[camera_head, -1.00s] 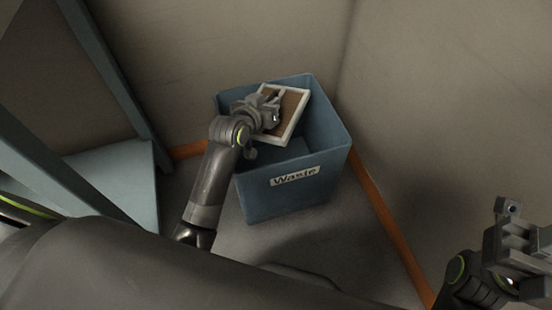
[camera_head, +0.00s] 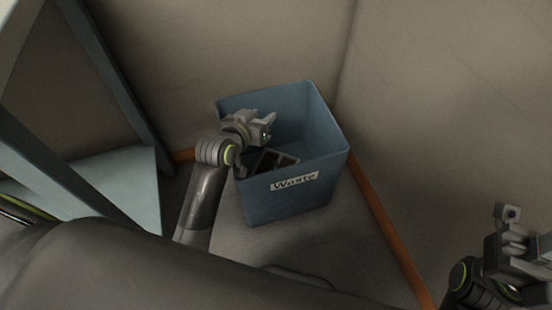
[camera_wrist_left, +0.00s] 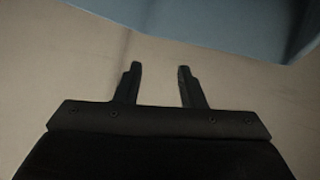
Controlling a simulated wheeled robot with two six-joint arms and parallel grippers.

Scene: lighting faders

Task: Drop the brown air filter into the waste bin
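The blue waste bin (camera_head: 295,202), labelled "Waste", stands on the floor in the corner. The air filter (camera_head: 276,160) lies inside the bin, low down; only part of its brown face and pale frame shows, the rest is hidden by the bin's front wall and my arm. My left gripper (camera_head: 268,127) is above the bin's left part, apart from the filter. In the left wrist view its two fingers (camera_wrist_left: 157,84) are spread with nothing between them. My right gripper (camera_head: 530,250) is at the lower right, far from the bin; its finger state is unclear.
A blue-grey shelf or stand (camera_head: 110,185) is at the left, close to the bin. Walls rise behind and to the right of the bin, with an orange skirting strip (camera_head: 385,225). Grey floor (camera_head: 335,255) is clear in front of the bin.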

